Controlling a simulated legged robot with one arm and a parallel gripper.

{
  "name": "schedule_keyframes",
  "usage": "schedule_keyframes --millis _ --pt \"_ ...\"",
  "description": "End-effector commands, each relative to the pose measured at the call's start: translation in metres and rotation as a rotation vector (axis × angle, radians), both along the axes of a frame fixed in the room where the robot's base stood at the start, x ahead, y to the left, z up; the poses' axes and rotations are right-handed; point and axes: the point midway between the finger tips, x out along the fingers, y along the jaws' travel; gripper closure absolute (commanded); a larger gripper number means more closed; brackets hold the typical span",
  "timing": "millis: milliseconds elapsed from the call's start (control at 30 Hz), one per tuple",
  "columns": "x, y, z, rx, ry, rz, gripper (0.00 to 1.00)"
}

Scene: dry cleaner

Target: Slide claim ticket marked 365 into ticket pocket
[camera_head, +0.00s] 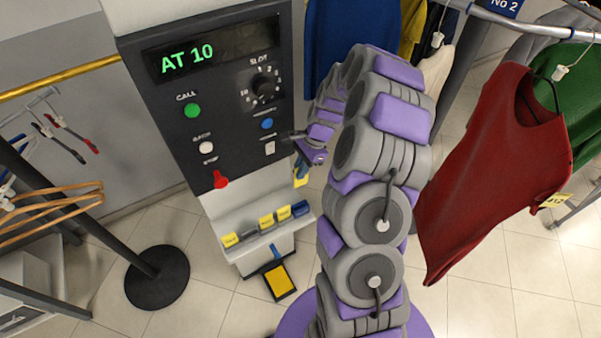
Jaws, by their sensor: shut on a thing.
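My gripper (304,163) is in front of the right edge of the dark control panel, shut on a small yellow ticket (300,180) that hangs below the fingers. The ticket's number is too small to read, and the arm and fingers hide part of the grip. Below it, a light ledge (256,252) carries a row of small yellow tags (266,221), a grey piece (249,234) and a blue piece (300,208). I cannot tell which of these, if any, is the ticket pocket. The held ticket appears apart from the row.
A yellow pedal (279,280) is on the floor. A red garment (492,165) hangs at right. Orange hangers (60,205) and a round stand base (157,280) are at left.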

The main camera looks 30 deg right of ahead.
Motion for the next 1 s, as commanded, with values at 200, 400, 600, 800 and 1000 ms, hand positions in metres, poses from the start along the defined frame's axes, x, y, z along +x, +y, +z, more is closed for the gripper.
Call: schedule_keyframes --millis 200,400,600,800,1000 --pt "0.000 0.000 0.000 0.000 -0.001 0.000 1.00" --pt "0.000 0.000 0.003 -0.001 -0.001 0.001 1.00" --pt "0.000 0.000 0.014 -0.001 -0.002 0.000 1.00" --pt "0.001 0.000 0.025 -0.002 -0.003 0.000 1.00" --pt "0.001 0.000 0.036 -0.002 -0.003 0.000 1.00"
